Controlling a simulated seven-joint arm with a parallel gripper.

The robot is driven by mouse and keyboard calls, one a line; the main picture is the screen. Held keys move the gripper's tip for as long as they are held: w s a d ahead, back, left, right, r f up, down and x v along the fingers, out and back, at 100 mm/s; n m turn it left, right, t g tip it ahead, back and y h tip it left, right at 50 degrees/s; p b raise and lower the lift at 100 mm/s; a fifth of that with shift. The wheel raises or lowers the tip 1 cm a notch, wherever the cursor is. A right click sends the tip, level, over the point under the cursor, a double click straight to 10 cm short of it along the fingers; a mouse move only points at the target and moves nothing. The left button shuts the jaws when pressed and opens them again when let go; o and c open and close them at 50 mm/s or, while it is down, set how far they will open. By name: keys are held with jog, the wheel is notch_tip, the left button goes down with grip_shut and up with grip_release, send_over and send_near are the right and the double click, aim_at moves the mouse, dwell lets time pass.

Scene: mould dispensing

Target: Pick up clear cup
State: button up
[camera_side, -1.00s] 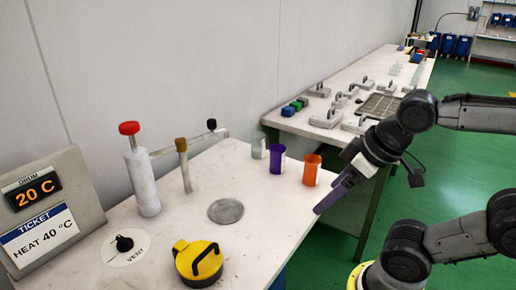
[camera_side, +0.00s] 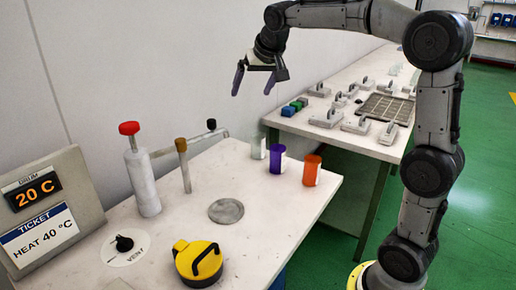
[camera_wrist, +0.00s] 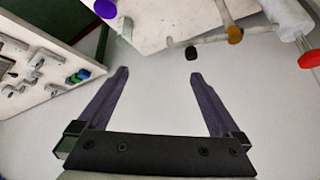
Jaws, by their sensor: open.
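The clear cup (camera_side: 258,147) stands upright on the near white table, left of a purple cup (camera_side: 277,159) and an orange cup (camera_side: 311,170). In the wrist view the clear cup (camera_wrist: 126,30) is a faint shape beyond the left fingertip, beside the purple cup (camera_wrist: 105,8). My gripper (camera_side: 252,92) is open and empty, fingers pointing down, raised above the cups in the side view. In the wrist view my gripper (camera_wrist: 158,75) has its fingers spread with nothing between them.
A valve stand with a brown-topped post (camera_side: 183,165) and a red-knobbed cylinder (camera_side: 145,180) stands left of the cups. A round grey plate (camera_side: 226,211) and a yellow-lidded pot (camera_side: 198,263) are nearer. The back table holds several handled blocks (camera_side: 327,118) and a grid tray (camera_side: 386,108).

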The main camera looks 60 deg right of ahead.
jog(key=w+d+f+m+g, duration=0.1)
jog(key=w+d+f, duration=0.4)
jog(key=w+d, duration=0.1)
jog(key=m+g, duration=0.1)
jog(key=g, duration=0.1)
send_over(258, 144)
jog(key=s+a, duration=0.1)
jog(key=s, duration=0.1)
notch_tip(258, 144, down, 12)
jog(key=f, duration=0.1)
jog(key=x, duration=0.6)
jog(key=shift+w+f, duration=0.1)
jog(key=shift+f, duration=0.05)
jog(key=shift+x, duration=3)
jog(key=shift+d, duration=0.1)
jog(key=c, duration=1.3)
